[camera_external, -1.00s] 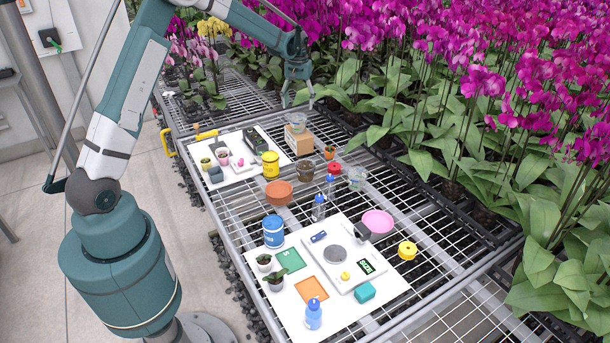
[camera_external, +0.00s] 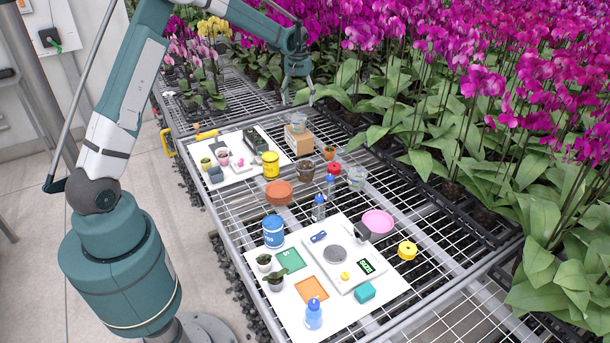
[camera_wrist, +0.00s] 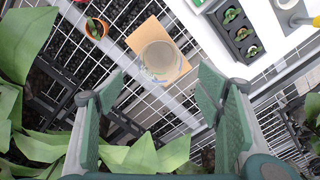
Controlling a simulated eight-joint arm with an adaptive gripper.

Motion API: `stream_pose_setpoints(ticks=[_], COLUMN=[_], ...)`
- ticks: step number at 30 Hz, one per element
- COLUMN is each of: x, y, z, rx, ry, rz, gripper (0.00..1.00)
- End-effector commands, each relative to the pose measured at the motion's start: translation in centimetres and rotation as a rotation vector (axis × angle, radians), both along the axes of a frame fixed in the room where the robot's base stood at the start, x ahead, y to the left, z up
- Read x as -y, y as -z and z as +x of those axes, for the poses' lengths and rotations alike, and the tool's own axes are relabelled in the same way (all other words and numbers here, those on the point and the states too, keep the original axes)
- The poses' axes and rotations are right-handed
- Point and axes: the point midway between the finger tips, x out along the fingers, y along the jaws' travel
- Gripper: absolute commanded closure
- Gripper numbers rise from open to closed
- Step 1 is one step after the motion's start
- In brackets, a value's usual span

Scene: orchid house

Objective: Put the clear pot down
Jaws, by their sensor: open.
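A clear pot (camera_external: 297,117) stands upright on top of a brown cardboard box (camera_external: 299,139) at the back of the mesh bench. In the wrist view the clear pot (camera_wrist: 160,58) sits on the box's top (camera_wrist: 177,72), beyond my fingertips. My gripper (camera_external: 298,96) is open and empty above and behind the pot. In the wrist view its two green fingers (camera_wrist: 158,88) are spread wide with nothing between them.
A small terracotta pot with a plant (camera_external: 329,152) stands beside the box; it shows in the wrist view (camera_wrist: 96,28). A yellow can (camera_external: 270,164) and a white board (camera_external: 222,176) lie to the left. Orchid leaves (camera_external: 372,110) crowd the right side close to my gripper.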

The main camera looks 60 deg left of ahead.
Motion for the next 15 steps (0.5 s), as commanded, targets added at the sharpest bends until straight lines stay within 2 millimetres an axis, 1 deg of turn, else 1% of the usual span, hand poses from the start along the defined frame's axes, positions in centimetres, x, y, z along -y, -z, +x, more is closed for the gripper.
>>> stream_pose_setpoints(ticks=[5, 8, 11, 15], x=[0.1, 0.4, 1.0, 2.6], y=[-0.1, -0.5, -1.2, -3.0], z=[0.0, -0.1, -0.3, -0.8], rx=[0.001, 0.004, 0.009, 0.024], ry=[0.001, 0.005, 0.014, 0.036], rz=[0.001, 0.002, 0.005, 0.011], gripper=[0.35, 0.35, 0.35, 0.35])
